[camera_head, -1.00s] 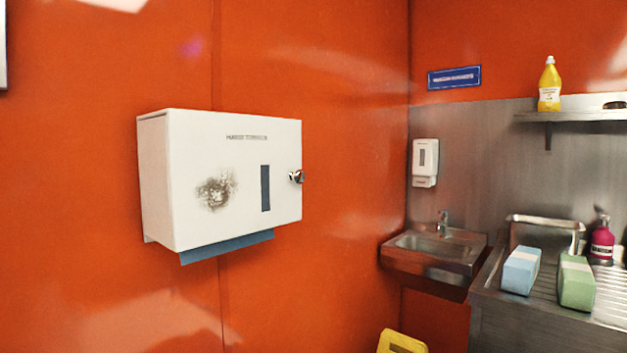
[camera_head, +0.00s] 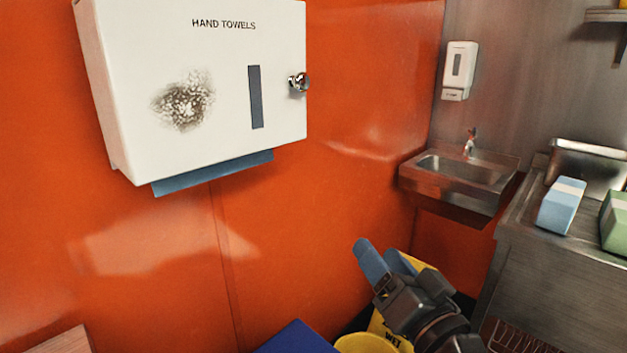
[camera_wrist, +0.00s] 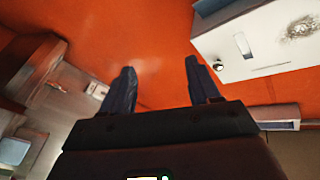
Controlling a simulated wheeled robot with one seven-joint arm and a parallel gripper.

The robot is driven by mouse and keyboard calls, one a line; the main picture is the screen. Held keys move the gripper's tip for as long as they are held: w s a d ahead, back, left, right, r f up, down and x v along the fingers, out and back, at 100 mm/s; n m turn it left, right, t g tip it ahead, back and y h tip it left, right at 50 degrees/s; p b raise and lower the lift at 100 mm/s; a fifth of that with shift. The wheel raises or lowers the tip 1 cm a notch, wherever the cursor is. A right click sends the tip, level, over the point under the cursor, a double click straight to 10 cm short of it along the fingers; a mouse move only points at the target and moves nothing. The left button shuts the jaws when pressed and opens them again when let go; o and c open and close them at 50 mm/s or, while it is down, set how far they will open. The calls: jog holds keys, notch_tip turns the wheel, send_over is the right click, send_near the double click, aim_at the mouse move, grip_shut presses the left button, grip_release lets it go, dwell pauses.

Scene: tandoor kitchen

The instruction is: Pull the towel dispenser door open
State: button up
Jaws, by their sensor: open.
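The white towel dispenser (camera_head: 215,125) hangs on the orange wall, its door closed, with a dark smudge, a narrow window slot and blue towel showing below. Its metal knob (camera_head: 298,82) sits at the door's right edge. My gripper (camera_head: 384,255) is open and empty, below and to the right of the dispenser and apart from it. In the wrist view my two fingers (camera_wrist: 158,80) point at bare wall. There the dispenser (camera_wrist: 270,45) shows at the upper right with its knob (camera_wrist: 219,65), just right of the fingers.
A steel sink (camera_head: 460,180) and a soap dispenser (camera_head: 459,70) are at the right. A steel counter (camera_head: 560,260) holds a blue pack (camera_head: 562,205) and a green pack (camera_head: 616,222). A yellow wet-floor sign (camera_head: 391,335) stands behind my gripper. The wall below the dispenser is clear.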

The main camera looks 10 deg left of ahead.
jog(key=w+a+r+n+g+y, duration=0.1)
jog(key=w+a+r+n+y, duration=0.1)
jog(key=w+r+n, duration=0.3)
jog(key=w+a+r+g+y, duration=0.2)
jog(key=w+r, duration=0.1)
jog(key=r, duration=0.5)
jog(key=n+g+y, duration=0.1)
jog(key=n+g, duration=0.2)
jog(key=n, duration=0.1)
send_near(305, 80)
jog(key=w+a, duration=0.1)
jog(key=shift+p+x, duration=0.9)
jog(key=shift+x, duration=3)
jog(key=shift+c, duration=0.2)
grip_shut()
